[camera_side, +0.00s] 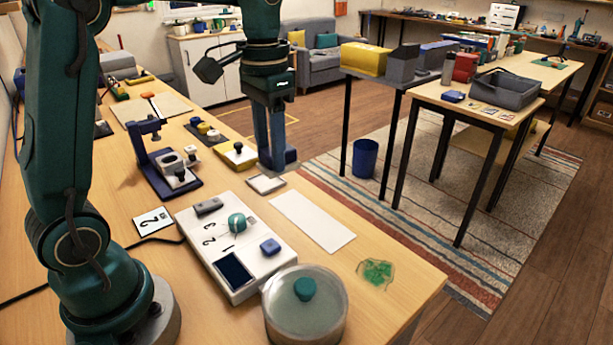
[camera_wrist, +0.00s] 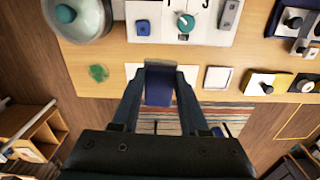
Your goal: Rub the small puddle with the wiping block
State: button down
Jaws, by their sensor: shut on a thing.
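The small puddle is a green irregular patch (camera_side: 375,272) near the front right edge of the wooden table. In the wrist view it shows left of centre (camera_wrist: 98,72). The block is held well apart from the puddle. Its underside is hidden.
A white control panel (camera_side: 207,258) with a knob and a lidded round pot (camera_side: 304,320) stand left of the puddle. A white strip (camera_side: 312,222) lies flat behind it. A blue clamp stand (camera_side: 170,180) is farther back. The table around the puddle is clear.

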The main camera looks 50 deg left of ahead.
jog(key=shift+s+d+r, duration=0.1)
jog(key=shift+s+d, duration=0.25)
jog(key=shift+s, duration=0.3)
jog(key=shift+s+d+r, duration=0.1)
jog(key=shift+s+d, duration=0.2)
jog(key=shift+s, duration=0.3)
jog(key=w+d+f+m, duration=0.2)
jog(key=w+d+m, duration=0.2)
jog(key=w+d, duration=0.45)
jog(key=w+d+f+m, duration=0.2)
jog(key=d+f+m, duration=0.35)
jog(key=d, duration=0.45)
jog(key=shift+n, duration=0.35)
jog(key=shift+d+f, duration=0.1)
jog(key=shift+f, duration=3.3)
jog(key=shift+f, duration=1)
jog(key=shift+w, duration=0.1)
jog(key=shift+a, duration=3.8)
jog(key=shift+d, duration=0.15)
